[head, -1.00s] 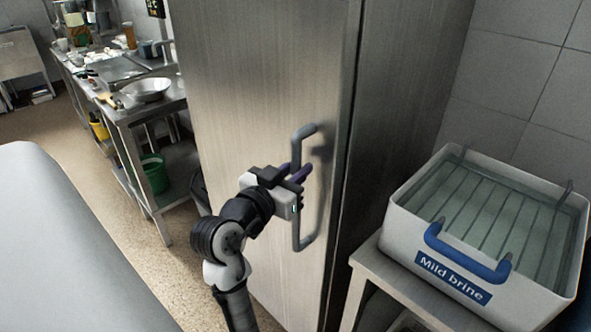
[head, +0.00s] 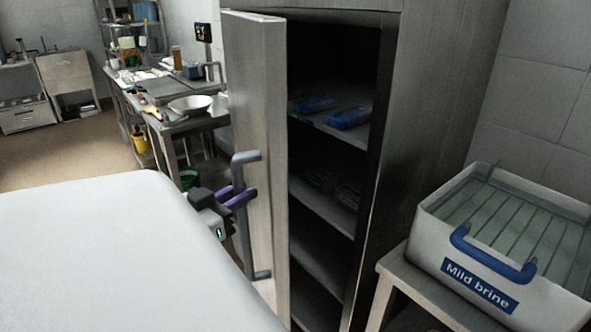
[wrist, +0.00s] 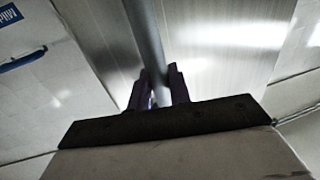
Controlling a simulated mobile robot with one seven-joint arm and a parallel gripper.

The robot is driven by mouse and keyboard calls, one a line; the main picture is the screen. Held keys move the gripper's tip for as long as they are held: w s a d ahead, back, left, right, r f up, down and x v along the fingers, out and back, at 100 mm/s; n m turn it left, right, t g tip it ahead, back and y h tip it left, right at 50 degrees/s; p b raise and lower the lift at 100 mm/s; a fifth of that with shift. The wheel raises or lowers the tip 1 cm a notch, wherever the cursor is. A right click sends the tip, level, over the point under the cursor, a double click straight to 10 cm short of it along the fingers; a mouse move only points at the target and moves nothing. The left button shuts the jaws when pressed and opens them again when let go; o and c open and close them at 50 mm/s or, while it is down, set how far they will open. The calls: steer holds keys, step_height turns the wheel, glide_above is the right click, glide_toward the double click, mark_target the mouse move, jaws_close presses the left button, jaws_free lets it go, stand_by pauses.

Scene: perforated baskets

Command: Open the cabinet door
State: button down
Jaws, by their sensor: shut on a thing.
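The cabinet door (head: 266,110) stands well open in the head view, swung outward on the left of the tall steel cabinet (head: 425,130). Its long grey handle (head: 244,158) runs upright on the door's outer face. My gripper (head: 240,198), with purple fingers, is shut on the handle. In the wrist view the fingers (wrist: 163,88) sit either side of the handle bar (wrist: 147,40). Inside the cabinet, blue packages (head: 349,118) lie on an upper shelf (head: 325,127). Lower shelves are dim. Most of my arm is hidden behind the white surface.
A white bin marked "Mild brine" (head: 478,287) stands on a steel table (head: 392,270) at the right of the cabinet. A large white surface (head: 110,260) fills the lower left. A steel counter with a bowl (head: 190,104) is behind the door. Floor shows at far left.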

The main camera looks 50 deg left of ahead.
steer(key=s+a, duration=0.6)
steer(key=s, duration=0.2)
steer(key=s+a+b, duration=0.1)
steer(key=s+a, duration=0.5)
steer(key=s, duration=0.3)
steer(key=shift+s+a, duration=0.25)
steer(key=shift+r, duration=0.1)
steer(key=c, duration=1.3)
jaws_free()
steer(key=shift+c, duration=0.2)
steer(key=b+v, duration=0.3)
steer(key=v, duration=0.9)
